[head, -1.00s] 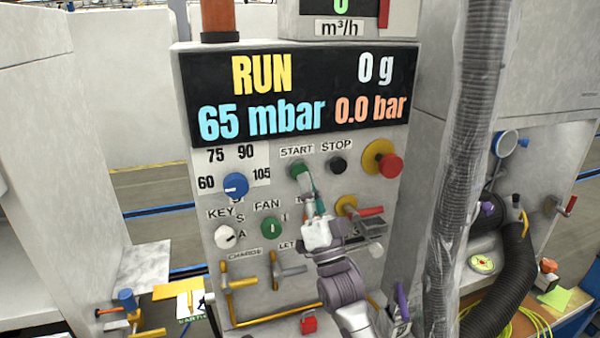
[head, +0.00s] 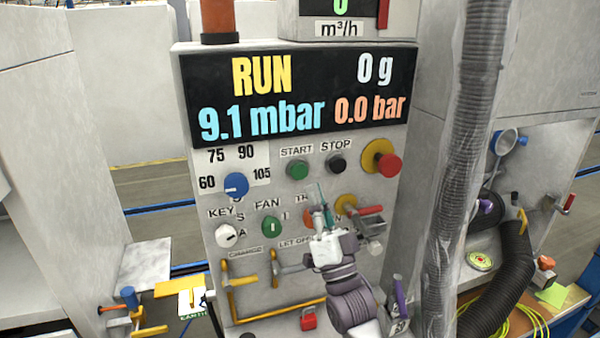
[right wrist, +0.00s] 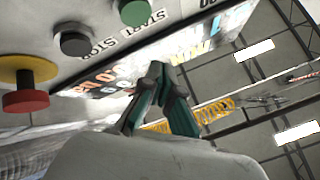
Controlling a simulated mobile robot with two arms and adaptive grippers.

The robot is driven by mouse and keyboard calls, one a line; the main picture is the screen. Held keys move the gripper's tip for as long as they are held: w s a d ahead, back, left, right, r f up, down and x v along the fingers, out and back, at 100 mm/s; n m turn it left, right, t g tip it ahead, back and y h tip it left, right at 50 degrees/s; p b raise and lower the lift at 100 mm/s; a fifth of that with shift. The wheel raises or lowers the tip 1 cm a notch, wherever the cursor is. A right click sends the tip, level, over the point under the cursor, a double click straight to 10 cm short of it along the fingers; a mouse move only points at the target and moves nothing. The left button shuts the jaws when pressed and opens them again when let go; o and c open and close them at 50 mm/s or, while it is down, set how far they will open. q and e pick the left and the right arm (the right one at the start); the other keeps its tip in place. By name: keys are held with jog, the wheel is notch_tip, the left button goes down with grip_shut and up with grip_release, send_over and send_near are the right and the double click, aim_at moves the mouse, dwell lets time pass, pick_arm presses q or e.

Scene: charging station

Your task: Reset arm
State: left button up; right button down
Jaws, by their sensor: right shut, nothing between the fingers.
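My right gripper (head: 322,200) is in front of the control panel (head: 190,170), below the green START button (head: 297,170) and the black STOP button (head: 336,163). Its teal and dark fingers are shut with nothing between them. In the right wrist view the shut fingers (right wrist: 160,90) stand apart from the panel, with the START button (right wrist: 136,12) and the STOP button (right wrist: 74,42) above and to the left. The gripper hides part of the panel's lower middle. The display (head: 300,90) reads RUN, 0 g, 9.1 mbar and 0.0 bar. My left gripper is out of view.
A red knob on a yellow base (head: 388,165) and a red-handled valve (head: 370,210) are to the gripper's right. A blue dial (head: 236,185), a white key switch (head: 226,235) and yellow pipes (head: 230,295) are to its left. A wrapped hose (head: 465,150) hangs further right.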

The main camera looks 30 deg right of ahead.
dwell(0.3)
jog(key=s+a+f+n+g+y, duration=0.2)
jog(key=a+f+n+g, duration=0.3)
jog(key=f, duration=0.6)
jog(key=s+a+f+n+g+y, duration=0.1)
jog(key=s+a+f+g+y, duration=0.15)
jog(key=f+g, duration=0.75)
jog(key=s+a+f+n+g, duration=0.2)
jog(key=s+f+n+g, duration=0.15)
jog(key=s+f, duration=0.5)
jog(key=s+a+f+n+g, duration=0.2)
jog(key=s+f+g, duration=0.3)
jog(key=s, duration=0.6)
notch_tip(320, 180, down, 24)
jog(key=g, duration=0.1)
jog(key=s+d+f+g, duration=0.1)
jog(key=s+d+f, duration=0.2)
jog(key=s+f, duration=1.5)
jog(key=shift+s+h, duration=0.15)
jog(key=shift+h, duration=0.2)
